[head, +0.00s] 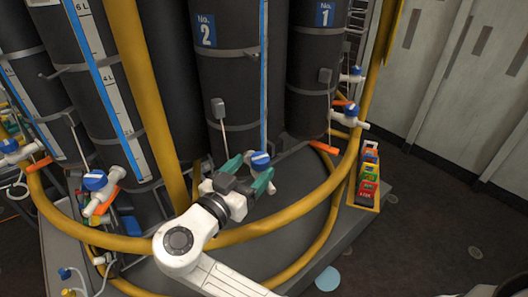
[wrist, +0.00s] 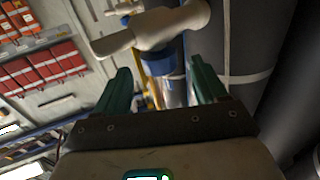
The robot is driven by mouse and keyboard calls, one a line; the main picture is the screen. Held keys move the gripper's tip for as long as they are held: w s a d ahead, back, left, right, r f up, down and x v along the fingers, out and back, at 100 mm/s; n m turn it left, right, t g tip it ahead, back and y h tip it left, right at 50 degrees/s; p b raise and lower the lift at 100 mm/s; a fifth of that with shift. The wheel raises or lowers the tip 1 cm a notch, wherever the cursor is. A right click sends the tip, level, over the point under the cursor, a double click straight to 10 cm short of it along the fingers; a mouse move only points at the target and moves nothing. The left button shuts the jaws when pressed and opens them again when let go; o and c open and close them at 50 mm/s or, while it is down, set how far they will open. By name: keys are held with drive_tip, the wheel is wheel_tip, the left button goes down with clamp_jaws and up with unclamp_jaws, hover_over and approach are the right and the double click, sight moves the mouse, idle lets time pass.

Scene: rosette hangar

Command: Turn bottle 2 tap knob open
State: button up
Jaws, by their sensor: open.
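Bottle 2 (head: 226,90) is a tall black cylinder with a blue number 2 label in the head view. A blue tap knob (head: 260,159) shows low in front of it, at my gripper's fingertips. My gripper (head: 250,172) has green fingers and is open. In the wrist view my gripper (wrist: 161,78) has its fingers apart, with a blue knob (wrist: 162,62) in the gap between them. A pale tap body (wrist: 165,25) lies beyond the knob. I cannot tell whether either finger touches the knob. The knob's turn position is unclear.
A yellow rail (head: 290,222) curves around the bottles, and my arm crosses it. Bottle 1 (head: 312,85) stands at the right, with other blue-and-white taps (head: 345,113) beside it. Coloured boxes (head: 368,178) stand at the platform's right edge. Red containers (wrist: 50,65) show left in the wrist view.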

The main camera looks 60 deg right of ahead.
sight(265, 155)
drive_tip(key=d+p, duration=0.1)
drive_tip(key=d, duration=0.5)
drive_tip(key=shift+w+d, duration=0.1)
drive_tip(key=shift+w, duration=0.05)
drive_tip(key=c, duration=1)
drive_tip(key=shift+o, duration=0.2)
